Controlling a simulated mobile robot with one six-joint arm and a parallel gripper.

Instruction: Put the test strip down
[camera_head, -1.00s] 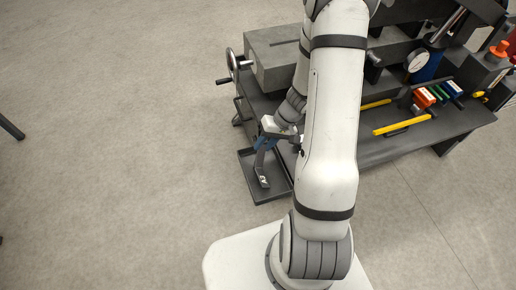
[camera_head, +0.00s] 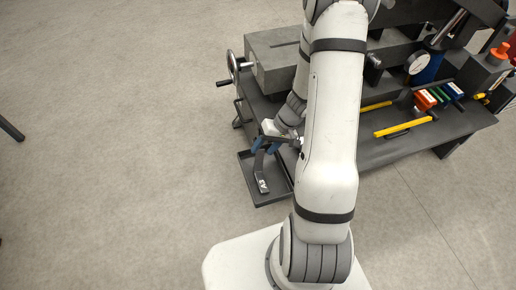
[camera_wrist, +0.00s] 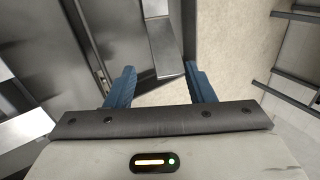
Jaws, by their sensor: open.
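The test strip (camera_head: 261,170) is a narrow grey bar with a dark-marked pale label at its near end. It rests in the small dark tray (camera_head: 280,190) at the front left of the machine. My gripper (camera_head: 266,146), with blue fingers, is just above the strip's far end. In the wrist view my gripper (camera_wrist: 160,82) is open, its two fingers apart. The strip (camera_wrist: 164,45) shows beyond the gap between them, with nothing gripped. My arm hides part of the tray's surroundings in the head view.
A dark machine bench (camera_head: 420,138) stands behind, with a grey block (camera_head: 272,62), a handwheel (camera_head: 233,67), a dial gauge (camera_head: 416,62) and a yellow-handled hammer (camera_head: 403,126). Bare floor lies left of the tray.

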